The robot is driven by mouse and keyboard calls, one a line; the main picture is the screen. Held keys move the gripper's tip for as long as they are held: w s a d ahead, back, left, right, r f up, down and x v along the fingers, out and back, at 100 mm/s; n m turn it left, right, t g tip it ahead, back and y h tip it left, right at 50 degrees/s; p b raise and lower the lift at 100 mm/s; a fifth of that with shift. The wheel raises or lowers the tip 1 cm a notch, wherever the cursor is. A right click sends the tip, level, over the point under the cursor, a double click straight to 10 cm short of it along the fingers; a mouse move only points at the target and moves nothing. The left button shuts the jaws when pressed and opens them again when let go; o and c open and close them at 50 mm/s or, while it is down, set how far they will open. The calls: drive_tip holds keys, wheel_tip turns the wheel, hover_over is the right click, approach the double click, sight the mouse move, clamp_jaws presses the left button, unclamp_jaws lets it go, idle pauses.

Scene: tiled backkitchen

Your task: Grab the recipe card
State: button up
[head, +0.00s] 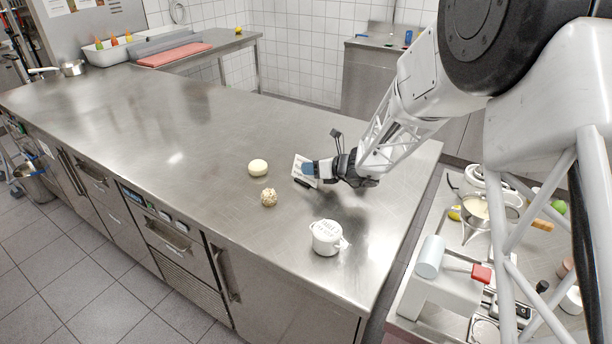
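The recipe card (299,166) is a small white card with dark print, standing tilted on the steel counter in the head view. A small dark piece (303,182) shows at the card's lower edge. The gripper hides part of the card. I cannot tell whether the fingers are closed on it or only beside it.
On the counter, a pale round ball (258,167) and a speckled ball (269,198) lie left of the card. The counter's left half is largely clear. A cluttered lower surface (408,309) lies to the right.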

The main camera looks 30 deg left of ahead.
clamp_jaws()
drive_tip(key=shift+r, duration=0.15)
idle(0.4)
drive_tip(key=shift+r, duration=0.45)
wheel_tip(320, 180, up, 3)
drive_tip(key=shift+s+d+f, duration=0.1)
drive_tip(key=shift+f, duration=0.1)
drive_tip(key=s+d+r, duration=0.1)
drive_tip(key=s+d, duration=0.9)
drive_tip(key=s, duration=0.1)
drive_tip(key=shift+s+d+r, duration=0.15)
drive_tip(key=shift+s+d, duration=0.1)
drive_tip(key=shift+s, duration=0.15)
